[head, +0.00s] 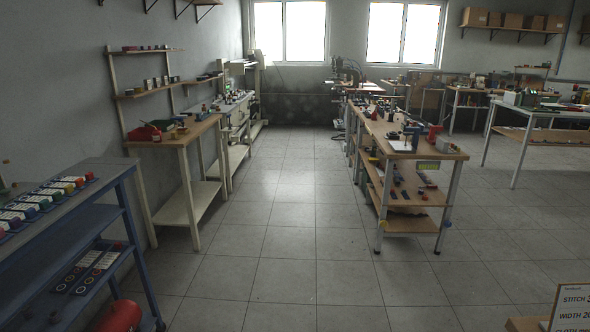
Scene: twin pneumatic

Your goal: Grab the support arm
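I cannot pick out a support arm for certain in the head view; items on the benches are small and dim. A dark machine with an upright frame (347,70) stands on the far bench near the windows. Small tools and parts lie on the long wooden workbench (440,155) right of centre, too small to name. Neither of my grippers shows in the view.
A blue bench (105,178) with coloured items stands at near left, a red cylinder (118,316) beneath it. A wooden table (178,140) with a red bin (143,133) stands behind it. A sign (572,308) is at lower right. The tiled aisle (285,200) is clear.

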